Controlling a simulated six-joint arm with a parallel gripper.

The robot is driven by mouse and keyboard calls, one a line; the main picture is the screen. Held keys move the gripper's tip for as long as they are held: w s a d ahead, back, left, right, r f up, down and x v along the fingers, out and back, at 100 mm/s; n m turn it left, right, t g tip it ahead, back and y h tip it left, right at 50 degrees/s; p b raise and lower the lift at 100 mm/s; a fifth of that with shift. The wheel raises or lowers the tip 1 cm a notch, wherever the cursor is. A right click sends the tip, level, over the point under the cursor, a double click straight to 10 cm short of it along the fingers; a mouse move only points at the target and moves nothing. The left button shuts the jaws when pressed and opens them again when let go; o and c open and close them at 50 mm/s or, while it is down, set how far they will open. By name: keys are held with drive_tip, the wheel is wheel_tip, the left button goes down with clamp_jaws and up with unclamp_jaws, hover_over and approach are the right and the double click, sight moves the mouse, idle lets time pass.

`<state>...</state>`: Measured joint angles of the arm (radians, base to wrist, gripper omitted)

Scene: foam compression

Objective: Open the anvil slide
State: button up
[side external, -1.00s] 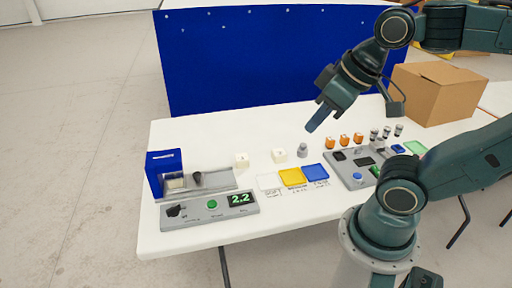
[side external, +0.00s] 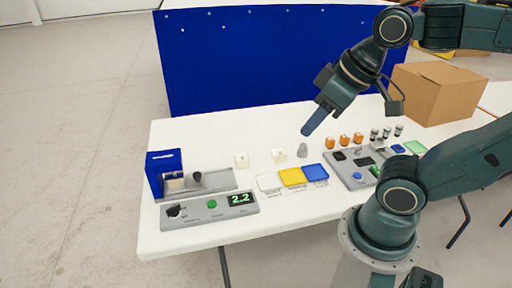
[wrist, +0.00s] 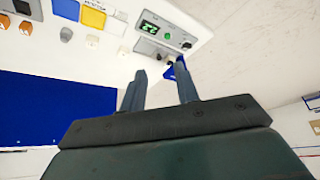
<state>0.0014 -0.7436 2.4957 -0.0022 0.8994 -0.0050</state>
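The compression device with the blue housing (side external: 164,168) stands at the left end of the white table. Its grey slide rail (side external: 222,181) runs right from the housing, with a dark knob (side external: 197,177) on it. A pale block sits inside the housing opening. The control panel (side external: 220,208) in front reads 2.2 and has a green button. In the wrist view the blue housing (wrist: 180,72) is partly hidden behind a finger. My gripper (wrist: 160,85) is open and empty, its two fingers apart. In the side view my gripper (side external: 308,131) is above the table, well right of the device.
Two white foam blocks (side external: 242,159) and a grey weight-like piece (side external: 303,150) stand mid-table. White, yellow (side external: 291,177) and blue pads lie in front. A second grey panel (side external: 352,168), orange pieces (side external: 344,140) and a cardboard box (side external: 438,92) are at the right.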

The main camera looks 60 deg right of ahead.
drive_tip(key=o, duration=0.3)
drive_tip(key=shift+w+r, duration=0.1)
drive_tip(key=shift+w, duration=0.2)
drive_tip(key=n+g+y, duration=0.3)
drive_tip(key=n+y, duration=0.1)
drive_tip(key=n, duration=0.8)
hover_over(198, 173)
drive_tip(key=s+d, duration=0.3)
drive_tip(key=d, duration=0.2)
wheel_tip(198, 173, down, 21)
drive_tip(key=shift+a, duration=0.2)
drive_tip(key=shift+w, duration=0.1)
drive_tip(key=x, duration=1.3)
drive_tip(key=shift+a+f, duration=0.1)
drive_tip(key=shift+f, duration=0.2)
